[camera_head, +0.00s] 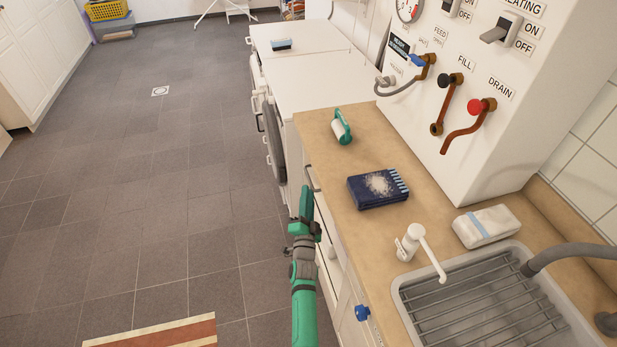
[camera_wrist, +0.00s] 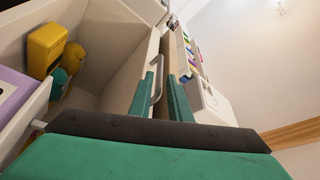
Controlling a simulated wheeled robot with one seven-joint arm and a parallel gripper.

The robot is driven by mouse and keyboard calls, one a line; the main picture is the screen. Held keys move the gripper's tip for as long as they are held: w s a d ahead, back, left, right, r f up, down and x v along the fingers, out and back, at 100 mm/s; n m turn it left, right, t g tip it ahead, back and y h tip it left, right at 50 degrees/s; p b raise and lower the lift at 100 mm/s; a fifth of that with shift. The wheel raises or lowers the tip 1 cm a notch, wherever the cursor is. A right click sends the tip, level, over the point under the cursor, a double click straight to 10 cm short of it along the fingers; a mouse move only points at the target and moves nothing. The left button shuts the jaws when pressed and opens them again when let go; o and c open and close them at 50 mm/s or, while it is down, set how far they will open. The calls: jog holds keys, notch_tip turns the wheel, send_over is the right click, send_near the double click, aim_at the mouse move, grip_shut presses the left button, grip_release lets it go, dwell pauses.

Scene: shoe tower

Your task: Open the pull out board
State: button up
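My gripper (camera_head: 305,205) is low in front of the counter's cabinet front, close to a grey bar handle (camera_head: 311,178) just under the worktop edge. In the wrist view my gripper (camera_wrist: 163,95) shows two green fingers apart, with a gap between them. A grey bar handle (camera_wrist: 157,79) on a pale panel stands at this gap, near the left finger. I cannot tell whether the fingers touch it. The pull out board cannot be told apart clearly from the other cabinet fronts.
A sink (camera_head: 490,300) is at the right. In the wrist view an open compartment holds a yellow container (camera_wrist: 46,48).

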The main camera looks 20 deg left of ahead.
aim_at(308, 176)
jog(key=x, duration=0.7)
jog(key=shift+w+a+r, duration=0.1)
jog(key=shift+w+a, duration=0.1)
jog(key=shift+w, duration=0.15)
grip_shut()
